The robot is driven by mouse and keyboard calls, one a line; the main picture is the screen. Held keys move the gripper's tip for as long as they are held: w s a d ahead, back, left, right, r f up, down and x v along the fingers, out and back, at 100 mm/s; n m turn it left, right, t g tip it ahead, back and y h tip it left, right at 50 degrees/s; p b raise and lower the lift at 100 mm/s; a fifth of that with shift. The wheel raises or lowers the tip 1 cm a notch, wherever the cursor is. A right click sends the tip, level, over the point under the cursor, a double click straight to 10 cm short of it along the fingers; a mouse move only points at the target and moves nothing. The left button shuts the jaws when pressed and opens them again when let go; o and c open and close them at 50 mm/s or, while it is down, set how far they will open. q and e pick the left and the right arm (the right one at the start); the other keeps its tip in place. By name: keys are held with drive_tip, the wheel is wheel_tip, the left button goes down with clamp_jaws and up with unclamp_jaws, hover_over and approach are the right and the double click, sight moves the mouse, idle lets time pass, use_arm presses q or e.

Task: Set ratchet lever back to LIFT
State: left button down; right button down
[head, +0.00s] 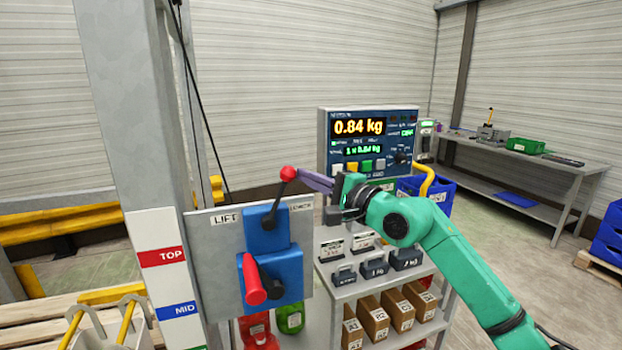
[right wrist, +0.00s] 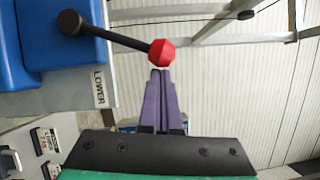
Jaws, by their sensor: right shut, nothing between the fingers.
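The ratchet lever is a black rod with a red knob (head: 288,173) on a blue housing (head: 267,232), mounted on a grey plate (head: 220,262). The plate reads LIFT on the left and LOWER on the right. The lever tilts up and to the right, toward the LOWER side. My right gripper (head: 303,175) has purple fingers, shut and empty, with the tips at the right side of the knob. In the right wrist view the knob (right wrist: 161,52) sits just past the fingertips (right wrist: 160,73); I cannot tell whether they touch. My left gripper is not in view.
A second red-handled lever (head: 252,280) on a blue block is below. A scale display (head: 360,127) reading 0.84 kg stands behind my right arm, above a shelf with weights (head: 374,268) and brown boxes (head: 375,318). A grey column (head: 130,120) rises at left.

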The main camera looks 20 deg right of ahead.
drive_tip(key=shift+a+r, duration=0.1)
drive_tip(key=shift+r, duration=0.05)
drive_tip(key=a+r+n+g+h+p, duration=0.2)
drive_tip(key=a+n+p, duration=0.1)
drive_tip(key=a+n, duration=0.4)
drive_tip(key=shift+s+a+r+g, duration=0.3)
drive_tip(key=shift+a, duration=1.25)
drive_tip(key=shift+r, duration=0.1)
